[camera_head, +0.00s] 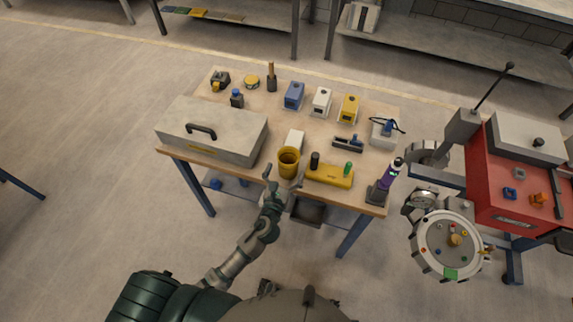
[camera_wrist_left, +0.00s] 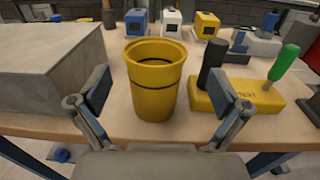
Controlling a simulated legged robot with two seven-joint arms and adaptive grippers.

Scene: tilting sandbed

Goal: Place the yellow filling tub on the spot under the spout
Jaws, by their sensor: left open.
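The yellow filling tub (camera_head: 288,162) stands upright at the front edge of the wooden bench, right of the big grey box. It is open at the top with a dark line around it, and it also shows in the left wrist view (camera_wrist_left: 155,85). My left gripper (camera_head: 281,184) is at the near side of the tub. In the left wrist view my left gripper (camera_wrist_left: 160,98) is open, one finger to each side of the tub, with gaps on both sides. My right gripper is not in view. I cannot pick out the spout or the spot under it.
A yellow block (camera_head: 329,176) with a black post and green handle stands close right of the tub. The grey box (camera_head: 212,132) is at its left. Blue, white and yellow devices (camera_head: 321,101) stand behind. A red cart (camera_head: 512,180) with a round drum is at the right.

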